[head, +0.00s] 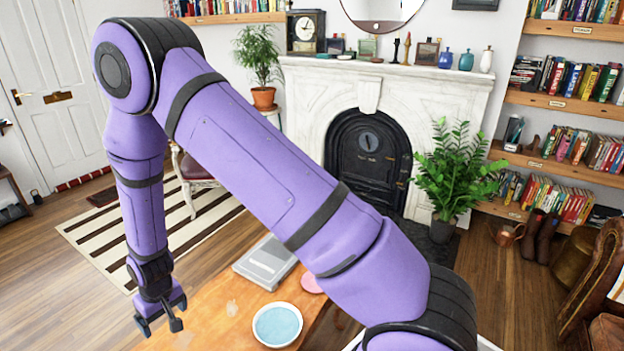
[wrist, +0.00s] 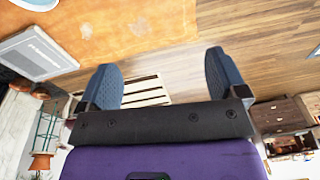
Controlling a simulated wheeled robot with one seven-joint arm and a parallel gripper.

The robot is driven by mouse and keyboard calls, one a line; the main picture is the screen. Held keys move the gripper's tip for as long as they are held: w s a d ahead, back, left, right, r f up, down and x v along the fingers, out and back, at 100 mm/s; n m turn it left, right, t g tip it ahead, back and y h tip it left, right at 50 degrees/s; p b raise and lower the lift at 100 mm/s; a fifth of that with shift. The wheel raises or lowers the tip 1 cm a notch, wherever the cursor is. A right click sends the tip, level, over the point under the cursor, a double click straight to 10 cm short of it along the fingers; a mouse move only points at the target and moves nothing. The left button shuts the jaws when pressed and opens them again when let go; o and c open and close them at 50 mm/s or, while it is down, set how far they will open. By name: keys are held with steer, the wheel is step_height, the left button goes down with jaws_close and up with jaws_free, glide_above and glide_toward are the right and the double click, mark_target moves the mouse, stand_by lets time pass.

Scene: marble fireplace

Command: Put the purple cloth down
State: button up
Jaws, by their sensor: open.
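My gripper (head: 160,322) hangs fingers down at the left end of the wooden table (head: 216,303). Its two fingers are apart, and the wrist view shows nothing between the fingertips (wrist: 163,72). I cannot make out a purple cloth in either view. My own purple arm crosses the head view and hides part of the table and what may lie on it.
A bowl with a blue-green inside (head: 277,326), a grey book or box (head: 265,262) and a pink item (head: 311,282) are on the table. The striped rug (head: 95,235) lies beyond it. A potted plant (head: 450,170) stands by the fireplace (head: 300,95).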

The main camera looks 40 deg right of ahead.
steer(key=s+d+r+t, duration=0.15)
steer(key=d+r, duration=0.25)
steer(key=r, duration=0.7)
steer(key=s+d+r+m, duration=0.1)
steer(key=s+d+r, duration=0.25)
steer(key=r, duration=0.65)
steer(key=s+d+r+t, duration=0.1)
steer(key=d+r, duration=0.4)
steer(key=r, duration=0.6)
steer(key=s+d+r, duration=0.3)
steer(key=s+r, duration=0.1)
steer(key=s, duration=0.3)
steer(key=s+d+r+m+t, duration=0.1)
steer(key=s+d+r, duration=0.3)
steer(key=s, duration=0.4)
steer(key=s+d+r+h, duration=0.1)
steer(key=s+d+r, duration=0.2)
steer(key=s, duration=0.4)
steer(key=shift+s+d+r+m+t, duration=0.15)
steer(key=shift+r+m+t, duration=0.2)
steer(key=shift+r, duration=0.3)
steer(key=shift+o, duration=0.4)
